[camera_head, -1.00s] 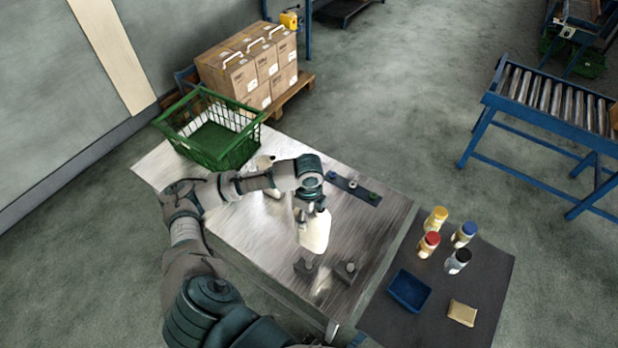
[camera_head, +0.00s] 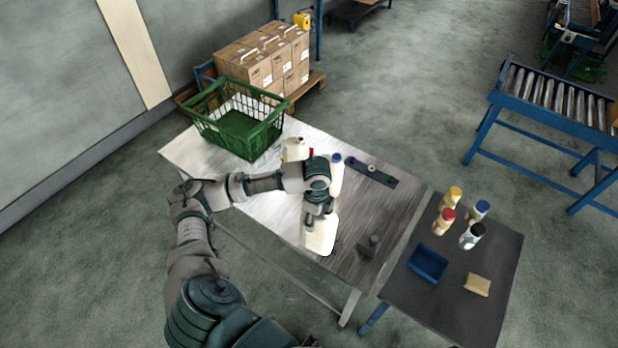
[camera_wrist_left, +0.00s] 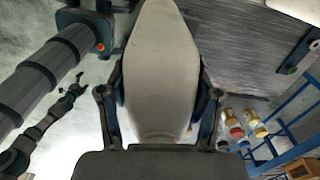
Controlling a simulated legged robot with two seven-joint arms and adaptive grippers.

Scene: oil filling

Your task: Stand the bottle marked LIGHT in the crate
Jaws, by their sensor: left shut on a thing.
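My left gripper (camera_head: 319,209) is shut on a white bottle (camera_head: 321,236), hanging below it over the front part of the metal table (camera_head: 275,205). The bottle also fills the middle of the left wrist view (camera_wrist_left: 162,75), between the fingers; no marking is readable on it. The green crate (camera_head: 238,122) stands at the far left end of the table, its visible inside empty. A pale bottle (camera_head: 295,149) stands beside the crate, partly behind my arm. A small gripper, apparently my right one (camera_wrist_left: 77,92), shows at the left wrist view's left; its jaws are unclear.
A blue-capped bottle (camera_head: 337,176) and a red cap (camera_head: 311,152) show behind my left wrist. A dark strip (camera_head: 370,173) and dark block (camera_head: 368,246) lie on the table. The dark side table (camera_head: 500,275) holds several small bottles, a blue tray (camera_head: 428,263) and a tan block (camera_head: 477,284).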

